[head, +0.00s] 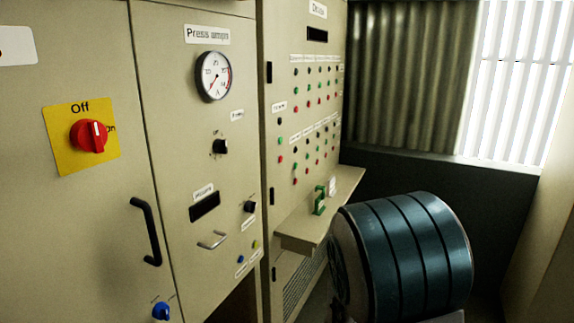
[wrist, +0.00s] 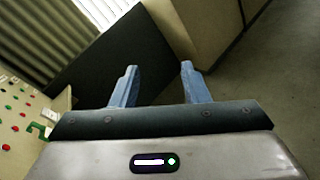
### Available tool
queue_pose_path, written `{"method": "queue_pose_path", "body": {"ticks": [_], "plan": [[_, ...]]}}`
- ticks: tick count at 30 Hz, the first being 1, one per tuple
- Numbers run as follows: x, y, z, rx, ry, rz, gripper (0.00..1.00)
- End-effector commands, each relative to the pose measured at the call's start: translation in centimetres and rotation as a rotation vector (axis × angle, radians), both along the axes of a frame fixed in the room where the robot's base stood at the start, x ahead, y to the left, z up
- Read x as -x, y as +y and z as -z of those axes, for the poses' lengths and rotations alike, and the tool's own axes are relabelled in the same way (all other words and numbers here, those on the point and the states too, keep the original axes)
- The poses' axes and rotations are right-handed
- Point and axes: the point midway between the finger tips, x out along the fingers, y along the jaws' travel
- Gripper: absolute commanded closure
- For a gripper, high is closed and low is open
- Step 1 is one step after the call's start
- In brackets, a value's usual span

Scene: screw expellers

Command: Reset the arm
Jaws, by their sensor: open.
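My gripper (wrist: 158,72) shows in the wrist view with its two blue fingers apart and nothing between them. It points toward a dark wall panel and the floor. The gripper's fingers do not show in the head view. A dark blue-green ribbed cylinder (head: 410,255) fills the lower right of the head view; I cannot tell whether it is part of my arm.
Beige cabinets carry a red rotary switch (head: 89,135), a round gauge (head: 214,76) and a button panel (head: 314,125). A shelf (head: 300,235) juts out with a green object (head: 319,201) on it. Open floor (wrist: 275,75) lies at right in the wrist view.

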Motion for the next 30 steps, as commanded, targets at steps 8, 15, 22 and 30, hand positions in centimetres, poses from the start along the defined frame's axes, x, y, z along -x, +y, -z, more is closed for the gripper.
{"method": "queue_pose_path", "body": {"ticks": [8, 15, 22, 30], "plan": [[8.0, -2.5, -0.1, -0.365, -0.134, 0.396, 0.58], [13.5, -0.6, 0.7, -0.714, -0.255, 0.678, 0.58], [16.7, 3.7, 0.7, -1.070, -0.381, 0.890, 0.58], [18.0, 9.8, -1.3, -1.484, -0.532, 1.051, 0.58]]}}
